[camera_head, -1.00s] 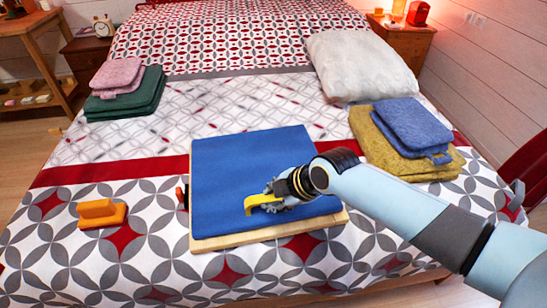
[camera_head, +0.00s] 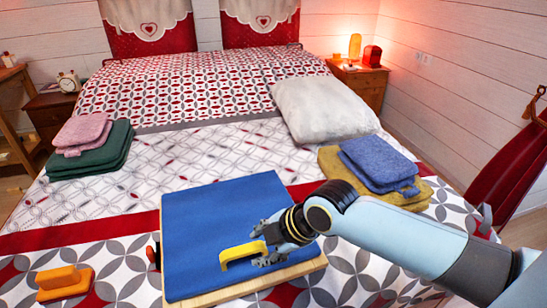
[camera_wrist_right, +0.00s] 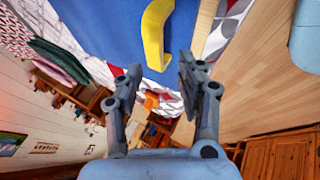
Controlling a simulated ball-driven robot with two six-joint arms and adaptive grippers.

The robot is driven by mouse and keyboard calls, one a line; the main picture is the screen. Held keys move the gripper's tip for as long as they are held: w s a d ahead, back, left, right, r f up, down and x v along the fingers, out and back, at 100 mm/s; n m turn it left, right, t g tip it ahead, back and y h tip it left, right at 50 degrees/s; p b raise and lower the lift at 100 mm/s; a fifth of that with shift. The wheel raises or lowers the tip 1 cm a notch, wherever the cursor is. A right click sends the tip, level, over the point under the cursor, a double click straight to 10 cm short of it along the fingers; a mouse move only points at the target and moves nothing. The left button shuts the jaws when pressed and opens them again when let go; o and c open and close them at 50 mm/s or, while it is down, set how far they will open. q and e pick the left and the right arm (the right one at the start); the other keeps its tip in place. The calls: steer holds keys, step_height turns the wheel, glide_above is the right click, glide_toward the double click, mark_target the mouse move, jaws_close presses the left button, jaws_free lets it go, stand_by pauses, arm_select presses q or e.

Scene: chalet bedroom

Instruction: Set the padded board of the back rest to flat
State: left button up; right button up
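The padded board (camera_head: 215,215) is a blue panel on a pale wooden base (camera_head: 290,272) lying on the bed. It looks close to the base, but I cannot tell its exact tilt. A yellow handle (camera_head: 240,254) stands on its near part. My right gripper (camera_head: 265,254) is at the right end of this handle. In the right wrist view, the fingers (camera_wrist_right: 160,72) are apart, with the yellow handle (camera_wrist_right: 155,35) just beyond the tips and nothing clamped. A small dark and orange-red part (camera_head: 153,255) shows at the board's left side. My left gripper is out of view.
An orange block with a grip (camera_head: 63,281) lies left of the board. Folded yellow (camera_head: 420,195) and blue (camera_head: 380,163) cloths lie at right, a white pillow (camera_head: 325,110) behind. Green (camera_head: 100,158) and pink (camera_head: 83,132) cloths lie at left. Bed between is clear.

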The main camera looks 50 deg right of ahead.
steer(key=v, duration=0.5)
steer(key=shift+s+r, duration=0.25)
steer(key=s+a+r+m+g+h, duration=0.2)
steer(key=s+r+m+g+h, duration=0.1)
steer(key=s+r+m, duration=0.8)
step_height(320, 180, down, 30)
steer(key=s+d+m+g, duration=0.2)
steer(key=d, duration=0.1)
steer(key=s+f, duration=1.6)
steer(key=s, duration=0.2)
steer(key=shift+d+g+b, duration=0.35)
steer(key=shift+g+b, duration=0.05)
